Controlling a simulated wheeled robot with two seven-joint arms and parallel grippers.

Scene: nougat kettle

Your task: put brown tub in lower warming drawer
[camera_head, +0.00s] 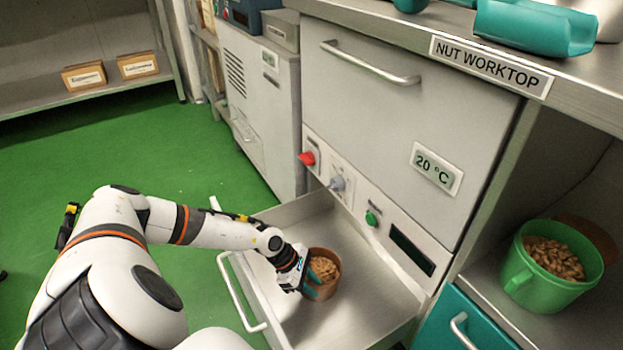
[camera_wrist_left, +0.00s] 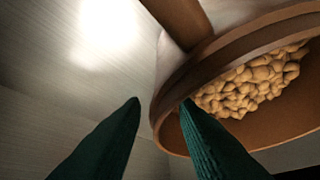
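The brown tub (camera_head: 323,292) holds tan nuts and stands inside the open metal drawer (camera_head: 370,318), near its middle. It also shows in the left wrist view (camera_wrist_left: 168,134), with a brown bar, probably its handle, at the top. My left gripper (camera_head: 306,284) is at the tub's near left side. In the left wrist view its two dark green fingers (camera_wrist_left: 161,102) are apart. The left finger is outside the tub with a gap to it; the right finger overlaps the rim and the nuts. Contact cannot be told. My right gripper is not in view.
Above the drawer is a control panel with a red knob (camera_head: 307,158) and a closed upper front (camera_head: 350,110) labelled 20 °C. A green tub (camera_head: 540,290) of nuts stands on the shelf at right, beside a teal drawer front (camera_head: 455,325). Green floor is clear at left.

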